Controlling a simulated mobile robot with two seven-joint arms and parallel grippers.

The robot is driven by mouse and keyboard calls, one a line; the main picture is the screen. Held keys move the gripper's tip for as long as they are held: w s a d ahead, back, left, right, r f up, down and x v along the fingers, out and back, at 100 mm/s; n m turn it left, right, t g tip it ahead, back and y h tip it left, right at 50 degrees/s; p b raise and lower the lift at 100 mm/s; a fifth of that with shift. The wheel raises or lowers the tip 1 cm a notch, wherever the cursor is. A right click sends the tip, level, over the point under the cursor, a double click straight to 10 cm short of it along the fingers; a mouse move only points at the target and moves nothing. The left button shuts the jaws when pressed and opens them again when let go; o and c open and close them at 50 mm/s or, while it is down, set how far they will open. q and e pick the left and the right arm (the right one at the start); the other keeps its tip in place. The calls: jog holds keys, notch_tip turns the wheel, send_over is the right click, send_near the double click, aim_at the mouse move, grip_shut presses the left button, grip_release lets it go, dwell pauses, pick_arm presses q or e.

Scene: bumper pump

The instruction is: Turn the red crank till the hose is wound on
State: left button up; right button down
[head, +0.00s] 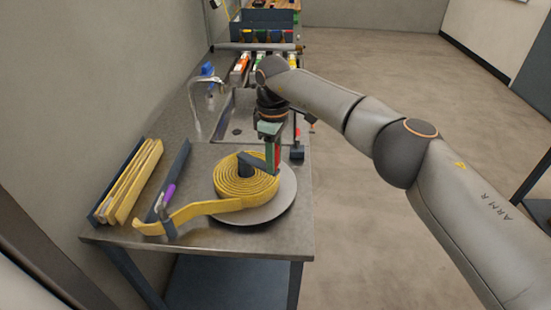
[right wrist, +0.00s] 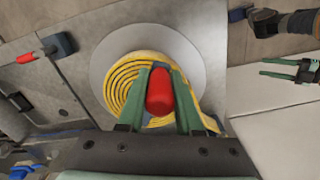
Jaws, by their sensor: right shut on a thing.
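The yellow hose (head: 240,183) lies in a flat coil of several turns on a round grey disc (head: 283,205). Its free end runs left past a dark upright guide with a purple handle (head: 168,192), ending near the table's front left. The red crank handle (head: 277,158) stands upright at the coil's far right, joined to the hub by a dark arm. My right gripper (head: 271,145) comes down from above and is shut on this handle; the right wrist view shows the red handle (right wrist: 160,92) between its green fingers. My left gripper (right wrist: 275,69) shows only in the right wrist view, open and empty.
Folded yellow hoses (head: 127,183) stand in a rack at the table's left. A sink (head: 237,128) with a tap (head: 196,105) lies behind the disc. A red-handled lever (right wrist: 38,52) on a dark block is near the disc. Open floor lies to the right.

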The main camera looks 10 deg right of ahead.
jog(key=shift+a+r, duration=0.1)
jog(key=shift+r, duration=0.05)
dwell(0.3)
jog(key=c, duration=0.6)
grip_release()
notch_tip(320, 180, up, 12)
jog(key=shift+r+p, duration=0.2)
jog(key=shift+p, duration=0.1)
